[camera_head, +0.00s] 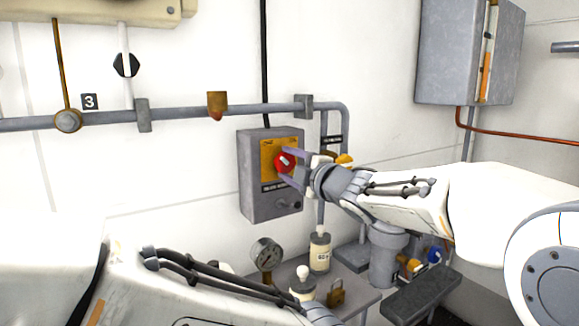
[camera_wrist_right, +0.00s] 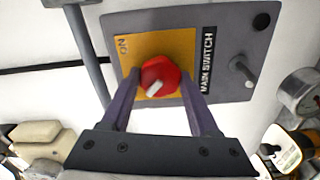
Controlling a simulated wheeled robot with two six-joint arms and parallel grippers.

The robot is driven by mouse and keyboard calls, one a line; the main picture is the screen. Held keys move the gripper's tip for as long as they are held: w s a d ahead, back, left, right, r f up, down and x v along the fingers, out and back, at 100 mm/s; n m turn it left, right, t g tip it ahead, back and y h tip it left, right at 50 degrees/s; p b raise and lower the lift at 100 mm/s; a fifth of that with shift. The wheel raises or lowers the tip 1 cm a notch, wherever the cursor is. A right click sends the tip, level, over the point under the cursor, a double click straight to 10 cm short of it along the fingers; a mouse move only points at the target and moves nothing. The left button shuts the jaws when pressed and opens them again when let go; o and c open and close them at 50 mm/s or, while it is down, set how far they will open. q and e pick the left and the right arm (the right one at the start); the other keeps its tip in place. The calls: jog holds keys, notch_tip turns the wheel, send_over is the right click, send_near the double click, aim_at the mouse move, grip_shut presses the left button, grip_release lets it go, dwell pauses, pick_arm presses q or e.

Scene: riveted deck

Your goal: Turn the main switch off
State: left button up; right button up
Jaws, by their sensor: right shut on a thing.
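The main switch is a grey box (camera_head: 258,205) on the white wall, with a yellow plate (camera_head: 266,147) and a red rotary knob (camera_head: 281,168). In the right wrist view its label reads MAIN SWITCH (camera_wrist_right: 208,60), and ON is printed at one corner of the yellow plate (camera_wrist_right: 185,45). The red knob (camera_wrist_right: 160,70) bears a pale pointer mark (camera_wrist_right: 154,89). My right gripper (camera_head: 287,166) is shut on the red knob, one finger on either side, as the right wrist view (camera_wrist_right: 158,88) also shows. My left arm is low in the head view; its fingers are out of frame.
A grey pipe (camera_head: 180,114) runs along the wall above the box. Below stand a pressure gauge (camera_head: 266,254), white bottles (camera_head: 320,254) and a padlock (camera_head: 336,294) on a bench. A larger grey cabinet (camera_head: 447,55) hangs at upper right. A small lever (camera_wrist_right: 243,75) sits beside the label.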

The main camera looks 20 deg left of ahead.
jog(key=shift+s+a+f, duration=0.1)
jog(key=o, duration=1.4)
jog(key=shift+c, duration=0.2)
jog(key=shift+d, duration=0.2)
jog(key=shift+s+d, duration=0.25)
jog(key=shift+d, duration=0.05)
jog(key=b+v, duration=0.1)
jog(key=v, duration=0.8)
jog(key=shift+s+b, duration=0.25)
jog(key=shift+b, duration=0.1)
jog(key=shift+d, duration=0.15)
